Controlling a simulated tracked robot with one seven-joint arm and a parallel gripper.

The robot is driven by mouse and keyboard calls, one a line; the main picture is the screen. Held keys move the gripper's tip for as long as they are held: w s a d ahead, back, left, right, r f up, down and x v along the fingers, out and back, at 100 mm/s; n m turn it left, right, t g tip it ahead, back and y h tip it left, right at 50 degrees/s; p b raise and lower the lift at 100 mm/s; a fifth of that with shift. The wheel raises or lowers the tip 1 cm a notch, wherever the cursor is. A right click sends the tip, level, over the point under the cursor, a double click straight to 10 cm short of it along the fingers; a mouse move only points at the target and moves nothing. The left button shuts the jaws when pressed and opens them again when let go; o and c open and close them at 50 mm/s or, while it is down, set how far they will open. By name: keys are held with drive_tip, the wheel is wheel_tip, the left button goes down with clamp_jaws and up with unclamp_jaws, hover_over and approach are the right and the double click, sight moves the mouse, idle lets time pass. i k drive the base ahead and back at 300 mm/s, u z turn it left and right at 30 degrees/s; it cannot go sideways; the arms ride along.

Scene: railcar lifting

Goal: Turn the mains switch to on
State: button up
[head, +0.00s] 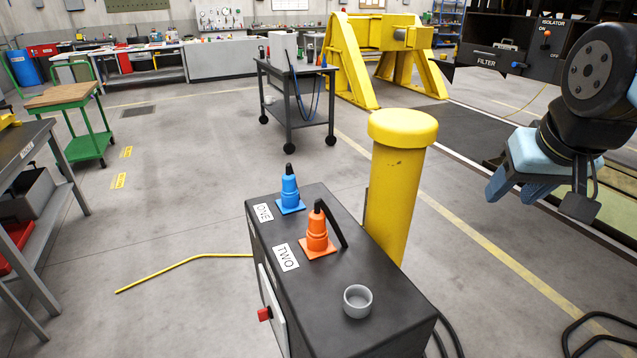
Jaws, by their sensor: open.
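A red switch handle (265,313) sits on a pale plate on the left side of the black cabinet (330,268). No label for it is readable and its on or off position cannot be told. My gripper (519,190) hangs at the right, with light blue parts pointing down. It is open and looks empty. It is well to the right of the cabinet and apart from the red switch.
On the cabinet stand a blue plug (290,190) by label ONE, an orange plug (317,235) by label TWO and a grey cup (358,301). A yellow post (400,190) stands behind. An ISOLATOR panel (535,55) is upper right. Floor at left is mostly clear.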

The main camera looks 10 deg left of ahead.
sight(264, 315)
drive_tip(key=u, duration=0.45)
drive_tip(key=k, duration=1.15)
drive_tip(key=u, duration=0.65)
drive_tip(key=i, duration=1)
drive_tip(key=z, duration=0.05)
